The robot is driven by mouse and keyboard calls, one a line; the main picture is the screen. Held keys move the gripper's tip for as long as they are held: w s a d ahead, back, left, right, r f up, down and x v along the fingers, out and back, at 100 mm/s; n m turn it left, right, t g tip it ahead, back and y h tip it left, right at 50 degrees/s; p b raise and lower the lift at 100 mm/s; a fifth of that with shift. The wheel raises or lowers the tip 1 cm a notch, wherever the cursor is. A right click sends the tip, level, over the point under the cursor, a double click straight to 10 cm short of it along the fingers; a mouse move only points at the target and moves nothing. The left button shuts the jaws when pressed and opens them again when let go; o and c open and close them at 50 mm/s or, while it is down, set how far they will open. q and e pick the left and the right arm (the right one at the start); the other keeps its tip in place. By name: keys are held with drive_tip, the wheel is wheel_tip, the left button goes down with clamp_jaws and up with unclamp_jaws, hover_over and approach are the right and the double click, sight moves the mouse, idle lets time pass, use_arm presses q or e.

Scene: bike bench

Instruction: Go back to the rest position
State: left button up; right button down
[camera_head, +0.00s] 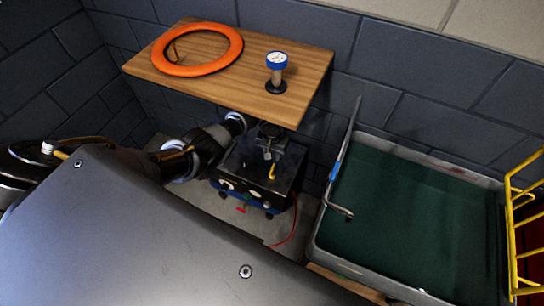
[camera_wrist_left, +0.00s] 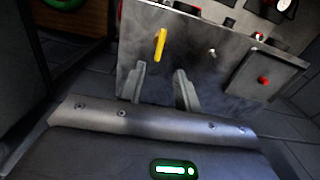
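My left gripper (camera_wrist_left: 161,88) shows in the left wrist view with its two grey fingers apart and nothing between them. Behind the fingers is a dark metal panel with a yellow lever (camera_wrist_left: 160,45) and a small box with a red button (camera_wrist_left: 263,80). I cannot tell whether the fingers touch the panel. In the head view my left arm comes in from the left, and its dark links reach toward a dark box with dials (camera_head: 243,180) under the wooden shelf. My right gripper is in neither view.
The wooden shelf (camera_head: 215,85) holds an orange ring (camera_head: 198,70) and a blue-topped gauge (camera_head: 277,68). At right stands a grey tub (camera_head: 345,262) with dark green contents, a bent metal rod (camera_head: 343,150) at its left side, and a yellow wire rack (camera_head: 514,215). A red cable (camera_head: 290,225) hangs beside the dark box.

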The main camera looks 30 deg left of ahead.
use_arm(q)
drive_tip(key=shift+r, duration=0.25)
idle(0.3)
drive_tip(key=s+d+f+m+h+b, duration=0.1)
drive_tip(key=s+d+f, duration=0.1)
drive_tip(key=s+f, duration=1)
drive_tip(key=s+d+f+h+b, duration=0.1)
drive_tip(key=s+d+f+h, duration=0.15)
drive_tip(key=s+f, duration=0.95)
drive_tip(key=s+a+f+m+y, duration=0.1)
drive_tip(key=s+f, duration=0.1)
drive_tip(key=s, duration=0.6)
drive_tip(key=s+a+f+y, duration=0.1)
drive_tip(key=s+a+f, duration=0.1)
drive_tip(key=s, duration=0.6)
drive_tip(key=s+a+f+m+t+y+b, duration=0.1)
drive_tip(key=s+f, duration=0.3)
drive_tip(key=s, duration=0.5)
drive_tip(key=shift+a+m, duration=0.3)
drive_tip(key=shift+a, duration=0.25)
drive_tip(key=shift+y, duration=0.25)
